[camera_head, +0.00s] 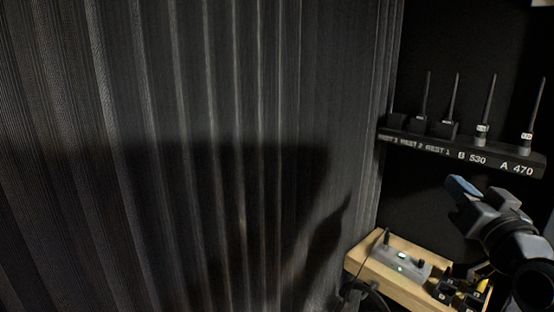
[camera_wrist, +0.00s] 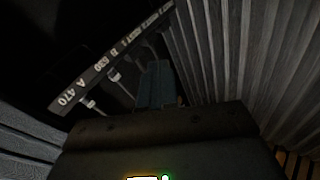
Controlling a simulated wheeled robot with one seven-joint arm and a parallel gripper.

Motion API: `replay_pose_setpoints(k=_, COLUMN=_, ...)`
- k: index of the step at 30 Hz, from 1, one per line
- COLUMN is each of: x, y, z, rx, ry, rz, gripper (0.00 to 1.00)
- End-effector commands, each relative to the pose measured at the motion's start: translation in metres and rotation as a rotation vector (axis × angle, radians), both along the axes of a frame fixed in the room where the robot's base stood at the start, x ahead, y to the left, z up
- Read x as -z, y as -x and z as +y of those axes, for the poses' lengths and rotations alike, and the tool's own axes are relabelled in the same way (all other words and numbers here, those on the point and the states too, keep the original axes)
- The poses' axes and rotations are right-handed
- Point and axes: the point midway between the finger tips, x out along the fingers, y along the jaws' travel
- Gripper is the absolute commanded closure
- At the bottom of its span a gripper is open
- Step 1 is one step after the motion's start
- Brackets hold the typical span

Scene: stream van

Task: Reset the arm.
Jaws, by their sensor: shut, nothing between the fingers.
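My gripper (camera_head: 461,188) is at the right of the head view, raised above the right part of a wooden shelf and below the labelled rack. It points up and to the left, with pale blue fingertips. The fingers are together with nothing held. In the wrist view the bluish fingers (camera_wrist: 156,84) show dimly beyond the dark edge of my wrist, with the labelled rack to their left. The rest of my arm runs off the right edge of the head view.
A black rack (camera_head: 460,151) holds several antenna units on the right wall. A pleated dark curtain (camera_head: 190,150) fills the left.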

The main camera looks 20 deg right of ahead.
Motion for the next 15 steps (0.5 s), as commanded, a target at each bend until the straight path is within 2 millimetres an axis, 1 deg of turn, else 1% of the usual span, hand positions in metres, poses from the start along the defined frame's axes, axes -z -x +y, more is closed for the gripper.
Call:
replay_pose_setpoints(k=1, x=0.023, y=0.007, z=0.017, rx=-0.010, ry=-0.018, rz=0.021, gripper=1.00)
replay_pose_setpoints(k=3, x=0.048, y=0.016, z=0.037, rx=-0.018, ry=-0.032, rz=0.042, gripper=1.00)
replay_pose_setpoints(k=5, x=0.067, y=0.026, z=0.054, rx=-0.025, ry=-0.042, rz=0.061, gripper=1.00)
replay_pose_setpoints(k=6, x=0.080, y=0.034, z=0.065, rx=-0.031, ry=-0.047, rz=0.075, gripper=1.00)
replay_pose_setpoints(k=9, x=0.109, y=0.055, z=0.093, rx=-0.046, ry=-0.055, rz=0.109, gripper=1.00)
replay_pose_setpoints(k=11, x=0.124, y=0.070, z=0.109, rx=-0.057, ry=-0.056, rz=0.132, gripper=1.00)
replay_pose_setpoints(k=15, x=0.155, y=0.108, z=0.143, rx=-0.084, ry=-0.051, rz=0.185, gripper=1.00)
